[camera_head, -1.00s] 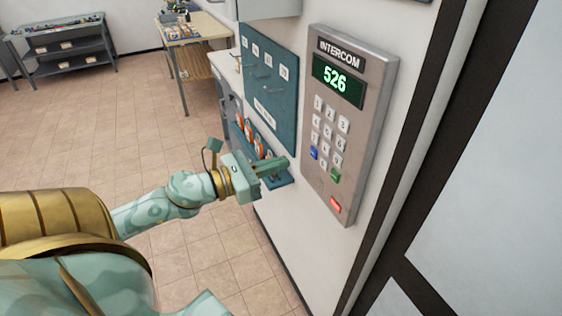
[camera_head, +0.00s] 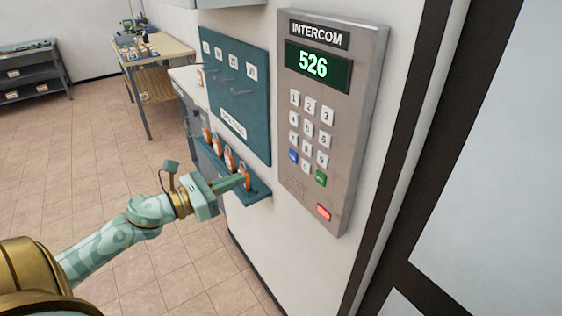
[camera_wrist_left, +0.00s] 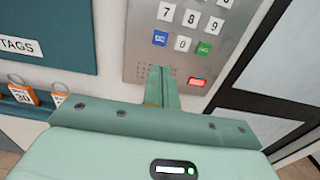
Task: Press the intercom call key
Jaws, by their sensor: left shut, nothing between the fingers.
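The grey intercom panel (camera_head: 340,165) is on the white wall, its green display (camera_head: 318,66) reading 526. Below the number keys are a blue key (camera_head: 293,156) and a green key (camera_head: 320,178); a red key (camera_head: 323,213) glows lower down. My left gripper (camera_head: 242,181) is shut and empty, left of the panel in the head view and apart from the keys. In the left wrist view its fingers (camera_wrist_left: 161,86) point toward the panel, below the blue key (camera_wrist_left: 160,38) and left of the green key (camera_wrist_left: 204,49). My right gripper is not in view.
A teal tag board (camera_head: 236,90) with hooks hangs left of the intercom. Under it a teal ledge (camera_head: 258,192) carries orange tags (camera_head: 230,158), close behind my left gripper in the head view. A dark door frame (camera_head: 405,150) stands to the right. A wooden table (camera_head: 160,50) is farther back.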

